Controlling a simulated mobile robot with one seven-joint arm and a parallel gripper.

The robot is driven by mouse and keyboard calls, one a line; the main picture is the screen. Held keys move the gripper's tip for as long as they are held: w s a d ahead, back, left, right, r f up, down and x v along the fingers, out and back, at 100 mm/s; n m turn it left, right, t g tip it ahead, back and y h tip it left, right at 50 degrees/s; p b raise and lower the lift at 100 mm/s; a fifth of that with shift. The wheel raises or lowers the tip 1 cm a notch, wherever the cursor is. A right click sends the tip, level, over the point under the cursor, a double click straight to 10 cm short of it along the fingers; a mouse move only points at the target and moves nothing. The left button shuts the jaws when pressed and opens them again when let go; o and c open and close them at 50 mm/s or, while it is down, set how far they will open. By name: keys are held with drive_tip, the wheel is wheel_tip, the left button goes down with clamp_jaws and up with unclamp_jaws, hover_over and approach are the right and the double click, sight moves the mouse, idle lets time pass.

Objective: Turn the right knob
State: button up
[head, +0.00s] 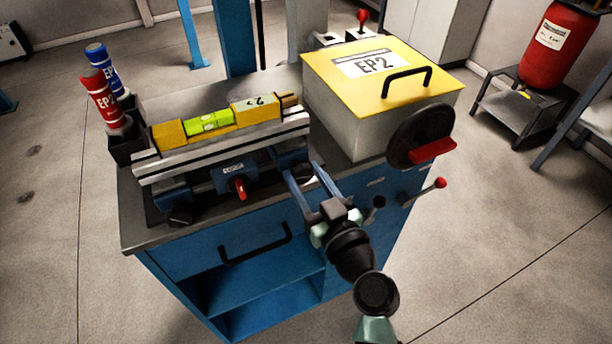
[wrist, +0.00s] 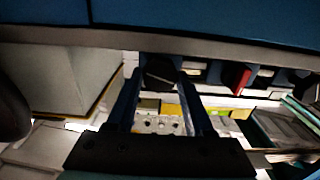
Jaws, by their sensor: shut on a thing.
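The right knob (wrist: 160,73) is black and sits on the front of the blue clamp fixture under the level. It shows in the wrist view between the two blue fingers of my gripper (wrist: 157,80), which is shut on it. In the head view my gripper (head: 302,170) reaches the fixture's right end from the front, and its fingers largely hide this knob. The middle knob (head: 240,187) is red and points downward; it also shows in the wrist view (wrist: 237,78). The left knob (head: 180,216) is black and stands apart from my gripper.
A yellow level (head: 209,123) lies along the fixture's rail. A yellow-lidded box (head: 330,113) with a black handwheel (head: 421,132) stands to the right. Red and blue tubes (head: 103,97) stand at the left. The blue bench (head: 205,240) has a drawer handle below the knobs.

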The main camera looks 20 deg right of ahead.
clamp_jaws()
drive_tip(key=shift+m, duration=0.4)
drive_tip(key=m+b, duration=0.1)
drive_tip(key=m, duration=0.1)
drive_tip(key=shift+m, duration=0.3)
drive_tip(key=shift+d+m, duration=0.1)
drive_tip(key=shift+m, duration=1.8)
drive_tip(key=o, duration=0.9)
unclamp_jaws()
